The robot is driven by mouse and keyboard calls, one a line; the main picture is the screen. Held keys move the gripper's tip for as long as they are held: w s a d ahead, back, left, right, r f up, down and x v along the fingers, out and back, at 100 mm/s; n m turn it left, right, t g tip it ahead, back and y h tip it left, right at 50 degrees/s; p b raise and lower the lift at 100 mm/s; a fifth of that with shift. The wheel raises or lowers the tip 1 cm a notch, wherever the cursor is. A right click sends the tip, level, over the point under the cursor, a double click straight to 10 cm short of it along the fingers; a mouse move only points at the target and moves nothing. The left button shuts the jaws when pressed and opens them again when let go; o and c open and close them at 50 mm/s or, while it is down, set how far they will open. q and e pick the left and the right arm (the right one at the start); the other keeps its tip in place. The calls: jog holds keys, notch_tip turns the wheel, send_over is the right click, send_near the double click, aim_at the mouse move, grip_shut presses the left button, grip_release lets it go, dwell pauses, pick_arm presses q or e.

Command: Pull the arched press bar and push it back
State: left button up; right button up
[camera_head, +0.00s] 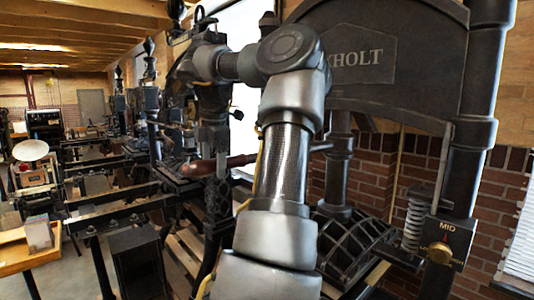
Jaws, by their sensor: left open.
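The large dark press with the raised letters "HOLT" (400,60) stands close on the right. A bar with a brown wooden grip (228,163) sticks out to the left from behind my arm. A dark end of it shows on the right of my arm. My left arm rises from the bottom middle, bends at the top and reaches left and down. My left gripper (216,150) hangs at the wooden grip, open. I cannot tell whether its fingers touch the grip. My arm hides the middle of the bar. My right gripper is not in view.
A spring and a dial plate marked "MID" (447,226) sit on the press's right side. More presses and dark rails (110,205) fill the left. A wooden tray (25,250) stands at the lower left. A brick wall (340,175) is behind.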

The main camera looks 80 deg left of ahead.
pick_arm(q)
jog(key=shift+w+d+r, duration=0.1)
jog(key=shift+w+d, duration=0.15)
jog(key=shift+r, duration=0.1)
jog(key=shift+r+p, duration=0.5)
jog(key=shift+p, duration=0.1)
jog(key=r+p, duration=0.5)
jog(key=shift+w+d+r, duration=0.15)
jog(key=shift+d+r, duration=0.05)
jog(key=shift+d, duration=0.2)
jog(key=shift+d+r+p, duration=0.15)
jog(key=shift+r+p, duration=0.4)
jog(key=shift+r, duration=0.6)
jog(key=f+b, duration=0.2)
jog(key=f, duration=0.1)
jog(key=a+f+b, duration=0.1)
jog(key=f+b, duration=0.4)
jog(key=f, duration=0.1)
jog(key=shift+s+a+f+b, duration=0.15)
jog(key=shift+s+b, duration=0.1)
jog(key=shift+b, duration=0.05)
